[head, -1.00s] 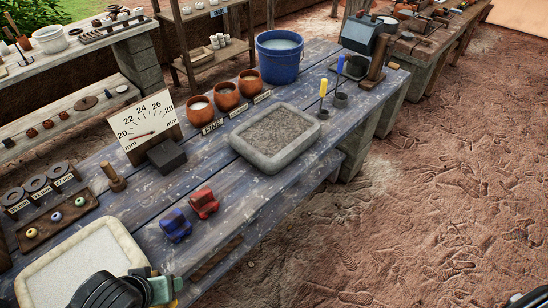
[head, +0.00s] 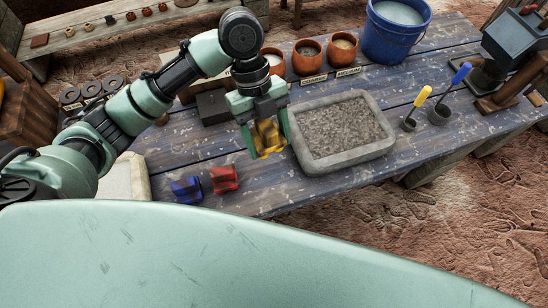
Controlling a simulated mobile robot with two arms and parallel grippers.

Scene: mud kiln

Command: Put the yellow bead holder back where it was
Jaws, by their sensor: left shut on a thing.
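My left gripper (head: 266,148) is shut on the yellow bead holder (head: 268,134), a small yellow block partly hidden by the fingers. It is held over the blue table (head: 330,188), just left of the stone tray. The blue bead holder (head: 187,190) and the red bead holder (head: 223,179) stand side by side on the table, below and left of the gripper. My right gripper is not in the head view.
The grey stone tray (head: 379,150) of coarse grit lies right of the gripper. Clay pots (head: 307,56) and a blue bucket (head: 397,30) stand behind. A dark block (head: 212,107) is behind the gripper. Yellow-handled (head: 423,97) and blue-handled (head: 461,73) tools stand at right. Bare table shows in front.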

